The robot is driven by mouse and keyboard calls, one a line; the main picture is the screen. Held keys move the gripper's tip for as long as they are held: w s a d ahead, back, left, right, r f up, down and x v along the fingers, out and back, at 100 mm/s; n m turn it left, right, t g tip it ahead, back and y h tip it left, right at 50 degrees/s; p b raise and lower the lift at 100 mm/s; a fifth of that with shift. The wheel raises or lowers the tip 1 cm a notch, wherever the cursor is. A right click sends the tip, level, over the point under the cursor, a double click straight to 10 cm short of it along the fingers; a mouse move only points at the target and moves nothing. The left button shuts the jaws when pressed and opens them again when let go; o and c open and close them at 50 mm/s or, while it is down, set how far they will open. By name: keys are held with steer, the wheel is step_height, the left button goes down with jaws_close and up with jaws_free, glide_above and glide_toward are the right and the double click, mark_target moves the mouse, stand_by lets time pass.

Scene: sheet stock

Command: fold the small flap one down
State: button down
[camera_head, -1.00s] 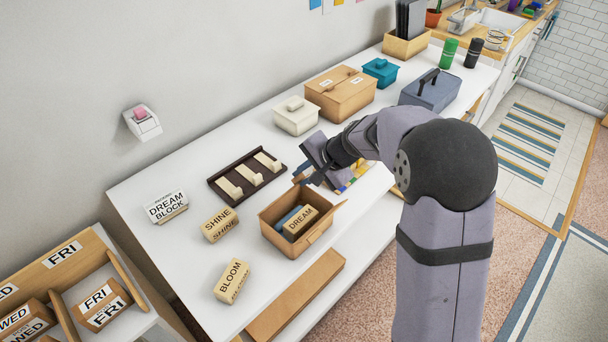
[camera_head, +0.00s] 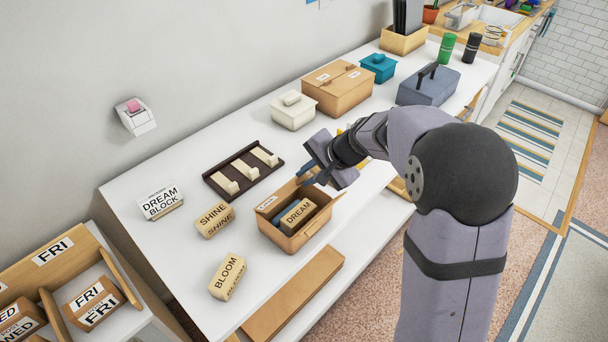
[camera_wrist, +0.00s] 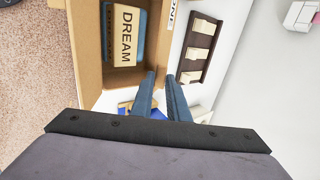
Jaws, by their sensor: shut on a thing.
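An open cardboard box (camera_head: 290,242) stands on the white table and also shows in the wrist view (camera_wrist: 88,60). A block marked DREAM (camera_head: 297,216) lies inside, with something blue beside it. A flap with a white label, which I take as small flap one (camera_head: 283,194), stands raised along the box's back-left side. In the wrist view its label (camera_wrist: 172,14) reads ONE. My gripper (camera_head: 306,177) is at the flap's far end. In the wrist view its blue fingers (camera_wrist: 161,76) are close together at the flap's edge. The exact contact is hard to see.
Blocks marked SHINE (camera_head: 214,221) and BLOOM (camera_head: 227,277) lie left of the box. A dark rack (camera_head: 244,170) with pale pieces is behind it. A cream lidded box (camera_head: 293,112) and a closed cardboard box (camera_head: 338,92) stand farther back.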

steer(key=c, duration=2.3)
jaws_free()
steer(key=shift+s+f, duration=0.15)
steer(key=shift+f, duration=0.15)
steer(key=o, duration=0.6)
steer(key=shift+c, duration=0.2)
steer(key=shift+p, duration=0.3)
steer(key=shift+r, duration=0.25)
steer(key=shift+d+r, duration=0.2)
steer(key=shift+r, duration=0.1)
steer(key=b+v, duration=0.1)
steer(key=v, duration=0.5)
steer(key=shift+s, duration=0.15)
steer(key=shift+d+r, duration=0.1)
